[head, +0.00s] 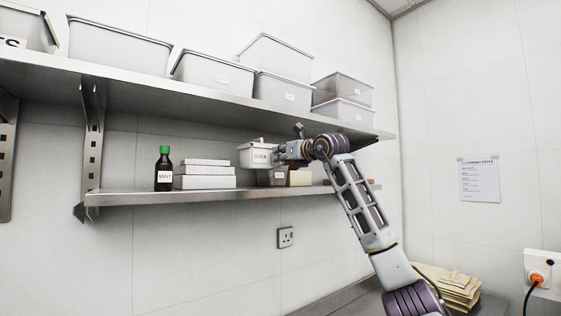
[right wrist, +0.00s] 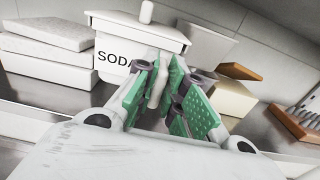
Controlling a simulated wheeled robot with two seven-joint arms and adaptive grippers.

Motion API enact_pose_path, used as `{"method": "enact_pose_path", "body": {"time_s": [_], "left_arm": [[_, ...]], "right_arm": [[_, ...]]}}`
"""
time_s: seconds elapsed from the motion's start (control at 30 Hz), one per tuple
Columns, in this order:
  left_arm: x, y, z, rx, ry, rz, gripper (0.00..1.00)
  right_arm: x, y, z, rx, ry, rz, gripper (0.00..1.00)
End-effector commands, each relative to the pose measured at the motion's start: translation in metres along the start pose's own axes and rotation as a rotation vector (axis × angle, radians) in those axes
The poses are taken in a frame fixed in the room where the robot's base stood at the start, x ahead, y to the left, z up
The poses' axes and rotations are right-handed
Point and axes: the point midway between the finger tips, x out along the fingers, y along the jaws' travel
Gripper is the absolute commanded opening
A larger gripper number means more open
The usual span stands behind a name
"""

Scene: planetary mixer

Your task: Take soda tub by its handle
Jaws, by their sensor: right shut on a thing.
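The soda tub (head: 259,157) is a small white lidded tub marked SODA, in front of the wall above the lower shelf (head: 240,193). In the right wrist view the tub (right wrist: 111,40) shows its label and a lid with a small knob. My right gripper (head: 281,153) reaches it from the right. In the right wrist view the gripper's green-padded fingers (right wrist: 165,85) are shut on the tub's pale handle (right wrist: 157,82), which they partly hide. I cannot tell whether the tub's base touches anything below. My left gripper is not in view.
A dark MINT bottle (head: 164,168) with a green cap and stacked white boxes (head: 203,181) stand left of the tub. A grey tub (head: 271,177) and a tan block (head: 299,177) sit below it. The upper shelf (head: 230,101) holds several bins above my arm.

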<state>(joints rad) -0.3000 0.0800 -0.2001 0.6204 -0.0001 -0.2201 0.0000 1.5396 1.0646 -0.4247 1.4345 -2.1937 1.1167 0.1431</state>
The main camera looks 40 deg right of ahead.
Motion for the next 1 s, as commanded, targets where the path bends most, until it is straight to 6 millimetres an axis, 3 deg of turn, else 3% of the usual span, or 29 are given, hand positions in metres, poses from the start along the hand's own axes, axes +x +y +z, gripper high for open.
{"method": "enact_pose_path", "body": {"time_s": [0.37,1.0], "left_arm": [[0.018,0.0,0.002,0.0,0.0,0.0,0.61],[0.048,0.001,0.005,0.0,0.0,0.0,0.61]], "right_arm": [[-0.046,0.0,0.001,0.0,-0.007,0.0,0.0],[-0.169,0.0,0.001,0.0,-0.007,-0.001,0.0]]}}
